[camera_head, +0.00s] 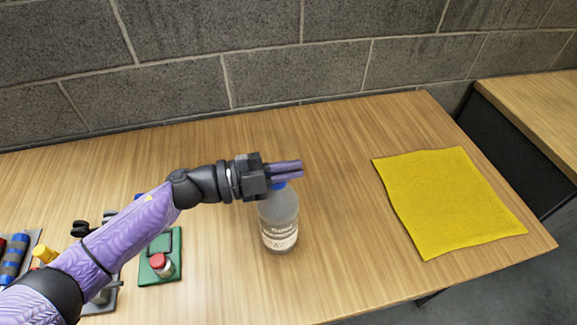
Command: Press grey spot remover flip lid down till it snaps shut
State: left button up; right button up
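The grey spot remover bottle (278,220) stands upright near the middle of the wooden table, with a pale label on its lower front. A bit of blue (279,186) shows at its top, just under my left gripper's fingers. My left gripper (300,170) reaches in from the left over the bottle's top, its purple fingers pointing right and lying close together. I see nothing between the fingers. The gripper hides most of the cap, so I cannot tell whether the flip lid is up or down, or whether the fingers touch it. My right gripper is out of view.
A yellow cloth (447,200) lies flat on the right of the table. A green tray (171,243) with a small red-capped bottle (161,265) is left of the spot remover. Other tools lie at far left, partly behind my arm. A block wall stands behind the table.

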pick_arm(q)
jog(key=o, duration=0.5)
jog(key=shift+c, duration=0.2)
